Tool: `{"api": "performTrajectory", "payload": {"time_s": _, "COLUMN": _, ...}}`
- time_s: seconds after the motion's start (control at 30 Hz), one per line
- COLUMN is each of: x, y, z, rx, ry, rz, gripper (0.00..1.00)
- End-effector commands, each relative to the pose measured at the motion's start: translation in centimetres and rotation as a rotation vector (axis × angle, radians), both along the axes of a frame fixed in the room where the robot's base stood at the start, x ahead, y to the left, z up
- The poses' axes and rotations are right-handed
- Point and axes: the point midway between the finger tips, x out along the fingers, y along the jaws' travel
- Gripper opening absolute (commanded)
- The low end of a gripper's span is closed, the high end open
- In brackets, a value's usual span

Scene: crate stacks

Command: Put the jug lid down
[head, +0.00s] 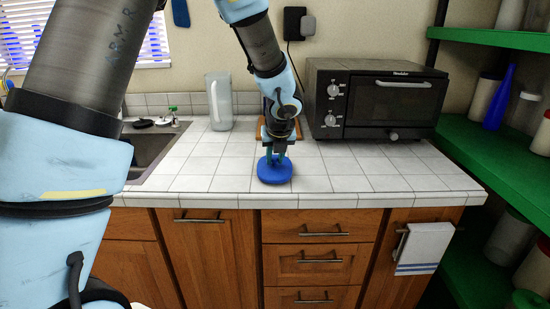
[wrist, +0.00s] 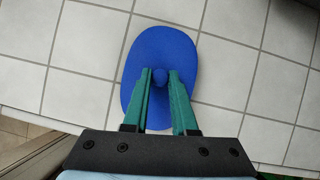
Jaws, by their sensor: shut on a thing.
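The blue jug lid (head: 274,171) is an oval disc with a small knob, at the front part of the white tiled counter. It also shows in the wrist view (wrist: 160,48), flat side level with the tiles. My gripper (head: 275,158) is above the lid, its green fingers shut on the lid's knob. In the wrist view the fingertips (wrist: 160,76) sit on both sides of the knob. I cannot tell whether the lid's underside touches the tiles. A clear jug (head: 219,103) stands upright at the back of the counter, left of my gripper.
A black toaster oven (head: 376,98) stands on the right of the counter. A sink (head: 148,150) is at the left. Green shelves (head: 490,150) with bottles stand at the right. A wooden board (head: 292,129) is behind my gripper. Tiles on both sides of the lid are clear.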

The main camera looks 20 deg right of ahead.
Motion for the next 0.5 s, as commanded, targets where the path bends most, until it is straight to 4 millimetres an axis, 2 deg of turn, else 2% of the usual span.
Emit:
{"api": "performTrajectory", "payload": {"time_s": 0.07, "x": 0.00, "y": -0.01, "z": -0.36, "rx": 0.000, "ry": 0.000, "rz": 0.000, "gripper": 0.00}}
{"api": "performTrajectory", "payload": {"time_s": 0.1, "x": 0.00, "y": -0.01, "z": -0.31, "rx": 0.000, "ry": 0.000, "rz": 0.000, "gripper": 0.28}}
{"api": "performTrajectory", "payload": {"time_s": 0.3, "x": 0.00, "y": 0.00, "z": -0.24, "rx": 0.000, "ry": 0.000, "rz": 0.000, "gripper": 0.50}}
{"api": "performTrajectory", "payload": {"time_s": 0.37, "x": 0.00, "y": 0.00, "z": -0.24, "rx": 0.000, "ry": 0.000, "rz": 0.000, "gripper": 0.55}}
{"api": "performTrajectory", "payload": {"time_s": 0.5, "x": 0.01, "y": 0.00, "z": -0.24, "rx": 0.000, "ry": 0.000, "rz": 0.000, "gripper": 0.55}}
